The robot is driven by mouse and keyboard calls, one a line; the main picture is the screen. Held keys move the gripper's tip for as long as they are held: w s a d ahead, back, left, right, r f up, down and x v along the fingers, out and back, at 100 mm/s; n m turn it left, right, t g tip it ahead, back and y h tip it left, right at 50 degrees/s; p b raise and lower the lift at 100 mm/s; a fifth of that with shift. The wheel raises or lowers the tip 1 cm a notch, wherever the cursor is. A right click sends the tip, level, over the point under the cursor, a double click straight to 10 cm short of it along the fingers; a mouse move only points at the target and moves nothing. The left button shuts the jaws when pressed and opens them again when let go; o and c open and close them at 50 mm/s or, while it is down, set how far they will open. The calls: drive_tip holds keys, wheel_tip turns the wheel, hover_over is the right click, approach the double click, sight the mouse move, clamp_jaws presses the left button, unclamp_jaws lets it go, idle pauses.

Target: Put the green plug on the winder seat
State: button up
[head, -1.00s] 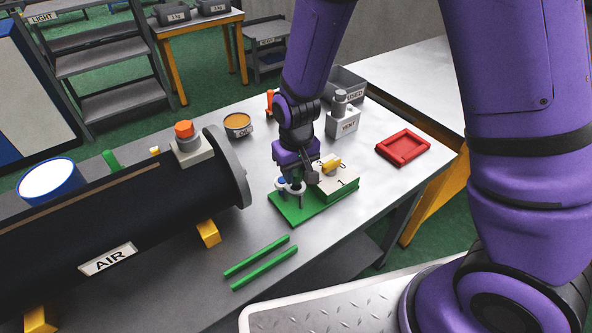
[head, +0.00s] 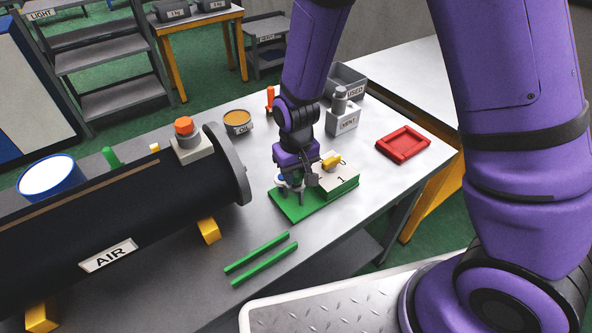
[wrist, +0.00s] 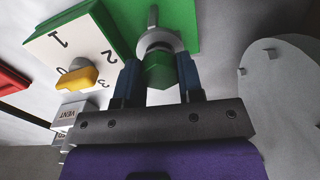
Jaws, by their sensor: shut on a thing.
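My gripper (wrist: 158,78) is shut on the green plug (wrist: 159,72), a hex-shaped piece between its two blue fingers in the wrist view. Just beyond the plug is a grey ring-shaped seat with a thin post (wrist: 153,20), above a green base plate (wrist: 115,12). The plug overlaps the ring in this view, so I cannot tell whether they touch. In the head view, my gripper (head: 288,184) is low over the left part of the green base plate (head: 291,211). The plug is hidden there by the fingers.
A white numbered block (head: 341,183) with a yellow knob (head: 331,161) stands right beside my gripper. A black AIR tank (head: 130,215) with a grey flange lies to the left. Two green rods (head: 262,257) lie in front. A red tray (head: 403,147) and VENT block (head: 342,122) are behind right.

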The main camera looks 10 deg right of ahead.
drive_tip(key=shift+f, duration=0.1)
idle(0.3)
drive_tip(key=o, duration=1)
drive_tip(key=shift+o, duration=0.2)
wheel_tip(320, 180, up, 11)
drive_tip(key=s+d+r+m+t, duration=0.1)
drive_tip(key=s+d+r, duration=0.2)
drive_tip(key=d+r, duration=0.3)
drive_tip(key=s+d+r+t, duration=0.1)
drive_tip(key=s+d+r, duration=0.25)
drive_tip(key=r, duration=0.35)
drive_tip(key=s+d+r+m+t, duration=0.1)
drive_tip(key=s+d+r+t, duration=0.15)
drive_tip(key=d+r, duration=0.4)
drive_tip(key=s+d+r+m, duration=0.1)
drive_tip(key=s+d+r, duration=0.2)
drive_tip(key=s, duration=0.5)
drive_tip(key=shift+s+r+t, duration=0.35)
drive_tip(key=shift+r, duration=0.05)
